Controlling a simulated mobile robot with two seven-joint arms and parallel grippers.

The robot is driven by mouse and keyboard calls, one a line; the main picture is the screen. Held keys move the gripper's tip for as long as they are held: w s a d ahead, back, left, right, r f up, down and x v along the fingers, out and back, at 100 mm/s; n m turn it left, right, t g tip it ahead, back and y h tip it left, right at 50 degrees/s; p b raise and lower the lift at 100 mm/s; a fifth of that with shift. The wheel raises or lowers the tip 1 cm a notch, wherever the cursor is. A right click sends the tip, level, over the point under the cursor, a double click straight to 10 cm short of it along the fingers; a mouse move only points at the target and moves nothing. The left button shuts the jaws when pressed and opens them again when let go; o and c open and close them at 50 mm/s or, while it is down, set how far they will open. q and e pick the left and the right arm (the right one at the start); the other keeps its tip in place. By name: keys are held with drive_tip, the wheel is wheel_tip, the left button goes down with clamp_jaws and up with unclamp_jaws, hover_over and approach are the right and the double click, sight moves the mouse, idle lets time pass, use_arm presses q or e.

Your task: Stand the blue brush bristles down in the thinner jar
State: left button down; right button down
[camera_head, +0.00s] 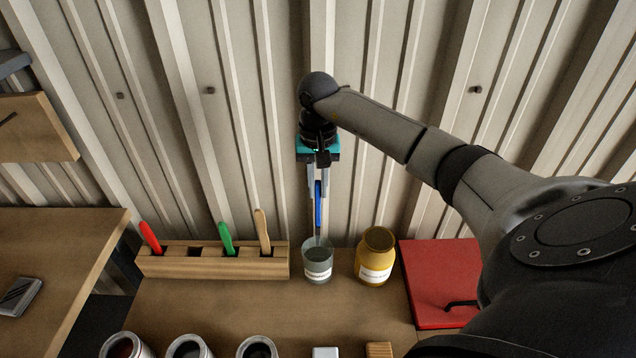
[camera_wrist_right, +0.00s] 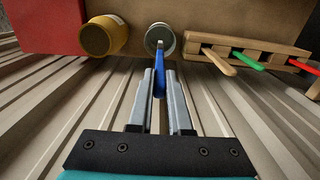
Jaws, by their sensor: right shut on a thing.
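The blue brush (camera_head: 318,206) hangs upright, bristle end down, in my right gripper (camera_head: 318,188), whose fingers are shut on its handle. Its lower end meets the mouth of a clear glass jar (camera_head: 317,271) with grey liquid and a white label; I cannot tell how far inside it is. The label is too small to read. In the right wrist view the blue brush (camera_wrist_right: 158,80) runs from between the fingers (camera_wrist_right: 160,105) to the glass jar's rim (camera_wrist_right: 148,48). My left gripper is not in view.
A yellow jar (camera_head: 375,262) stands just right of the glass jar, beside a red board (camera_head: 440,282). A wooden rack (camera_head: 205,265) at left holds red, green and wooden-handled brushes. Several open cans (camera_head: 190,347) line the front. The bench middle is clear; a ribbed wall rises behind.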

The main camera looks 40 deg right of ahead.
sight(318, 224)
drive_tip(key=shift+f+b, duration=0.4)
drive_tip(key=shift+f, duration=0.5)
drive_tip(key=shift+f+b, duration=3.3)
drive_tip(key=shift+f, duration=0.55)
drive_tip(key=c, duration=0.8)
unclamp_jaws()
drive_tip(key=shift+o, duration=0.2)
wheel_tip(318, 224, up, 15)
drive_tip(key=shift+r+p, duration=0.15)
drive_tip(key=shift+p, duration=0.45)
drive_tip(key=shift+a, duration=0.1)
